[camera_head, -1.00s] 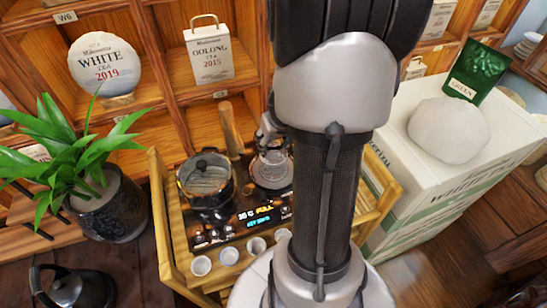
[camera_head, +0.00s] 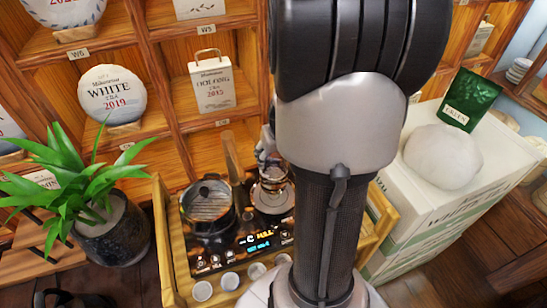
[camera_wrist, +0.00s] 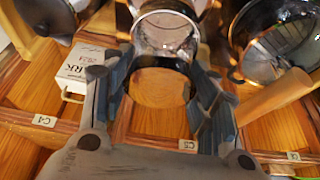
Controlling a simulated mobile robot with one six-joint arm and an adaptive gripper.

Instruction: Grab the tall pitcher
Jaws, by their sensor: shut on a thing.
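The tall pitcher, a clear glass vessel (camera_wrist: 166,28), shows at the top middle of the wrist view between my gripper's fingers. My gripper (camera_wrist: 160,80) is shut on it, with one finger on each side. In the head view the pitcher (camera_head: 273,177) stands upright at or just above the round plate (camera_head: 273,199) on the right of the black tea stove. I cannot tell whether it touches the plate. My gripper (camera_head: 267,143) reaches it from behind, partly hidden by my arm.
A glass-lidded pot (camera_head: 208,204) with a wooden handle stands close left of the pitcher. Several small white cups (camera_head: 229,281) line the front of the wooden stand (camera_head: 165,240). Shelves (camera_head: 185,140) rise behind; a plant (camera_head: 90,205) is left and white boxes (camera_head: 440,190) are right.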

